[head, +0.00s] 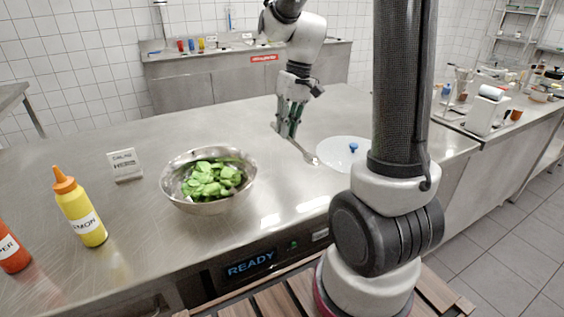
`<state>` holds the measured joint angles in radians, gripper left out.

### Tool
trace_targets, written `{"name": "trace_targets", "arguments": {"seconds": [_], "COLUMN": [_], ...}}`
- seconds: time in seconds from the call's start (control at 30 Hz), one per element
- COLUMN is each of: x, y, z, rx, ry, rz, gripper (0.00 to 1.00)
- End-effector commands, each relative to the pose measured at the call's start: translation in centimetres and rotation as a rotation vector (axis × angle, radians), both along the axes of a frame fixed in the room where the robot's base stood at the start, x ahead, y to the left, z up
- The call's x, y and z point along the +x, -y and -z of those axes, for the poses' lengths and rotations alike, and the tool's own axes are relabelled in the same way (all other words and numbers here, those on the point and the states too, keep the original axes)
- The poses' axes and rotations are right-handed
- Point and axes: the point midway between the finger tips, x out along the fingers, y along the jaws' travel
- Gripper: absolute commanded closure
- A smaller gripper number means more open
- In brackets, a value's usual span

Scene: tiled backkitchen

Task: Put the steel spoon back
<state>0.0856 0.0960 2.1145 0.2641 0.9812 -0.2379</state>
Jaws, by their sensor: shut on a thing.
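The steel spoon (301,149) is in my gripper (290,131), in the upper middle of the head view. My gripper points down and is shut on the spoon's handle. I cannot tell whether the spoon touches the counter or the lid. My arm column hides the lid's right edge.
A steel bowl (207,207) of green leaves stands left of my gripper on the steel counter (130,235). A small sign (125,165), a yellow bottle (80,208) and a red bottle (11,248) stand further left. The counter behind the bowl is clear.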

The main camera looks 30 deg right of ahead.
Motion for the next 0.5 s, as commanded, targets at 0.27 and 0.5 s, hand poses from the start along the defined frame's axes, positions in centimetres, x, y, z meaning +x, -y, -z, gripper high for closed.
{"name": "trace_targets", "arguments": {"seconds": [0.27,0.5], "x": [-0.1,-0.1], "y": [0.0,0.0], "z": [5.0,7.4], "rx": [0.000,0.000], "ry": [-0.004,-0.005], "rz": [0.000,0.001], "gripper": [1.00,1.00]}}
